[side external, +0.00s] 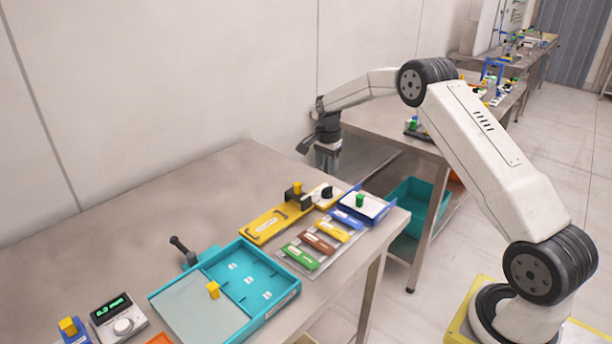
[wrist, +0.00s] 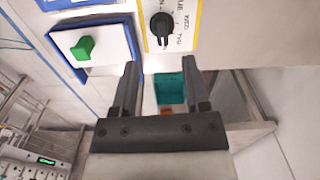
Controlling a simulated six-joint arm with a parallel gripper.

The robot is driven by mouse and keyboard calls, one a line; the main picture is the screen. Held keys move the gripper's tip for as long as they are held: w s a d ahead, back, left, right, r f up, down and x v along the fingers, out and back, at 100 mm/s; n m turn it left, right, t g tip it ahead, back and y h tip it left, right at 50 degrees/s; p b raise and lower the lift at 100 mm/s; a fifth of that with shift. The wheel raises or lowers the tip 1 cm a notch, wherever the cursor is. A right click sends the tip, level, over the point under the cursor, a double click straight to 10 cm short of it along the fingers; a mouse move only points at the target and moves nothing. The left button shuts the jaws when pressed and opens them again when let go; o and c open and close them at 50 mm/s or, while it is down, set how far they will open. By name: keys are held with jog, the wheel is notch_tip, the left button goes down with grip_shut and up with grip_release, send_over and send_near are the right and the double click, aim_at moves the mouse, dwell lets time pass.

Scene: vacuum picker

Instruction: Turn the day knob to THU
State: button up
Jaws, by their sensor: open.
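The day knob (wrist: 160,28) is a black round knob on a white panel with a yellow border (wrist: 198,38). Small day lettering is printed beside it, too small to read surely, and I cannot tell which day the knob points to. In the side external view the knob (side external: 327,191) stands at the table's far edge, right of a yellow fixture. My gripper (wrist: 159,64) is open and empty. Its fingertips are apart from the knob, which shows beyond and between them. In the side external view my gripper (side external: 328,158) hangs near the far table edge, beyond the knob.
A blue-edged white tray with a green block (wrist: 83,48) lies right beside the panel. The yellow fixture with a black clamp (side external: 297,197) stands on its other side. Colored bars (side external: 317,242) and a teal tray (side external: 283,307) lie nearer the front. The table's back left is bare.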

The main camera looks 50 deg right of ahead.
aim_at(327, 188)
jog(key=shift+w+d+f+m, duration=0.15)
jog(key=shift+d+f+m, duration=0.15)
jog(key=shift+d, duration=0.25)
jog(key=shift+f, duration=3.85)
jog(key=shift+c, duration=0.2)
grip_shut()
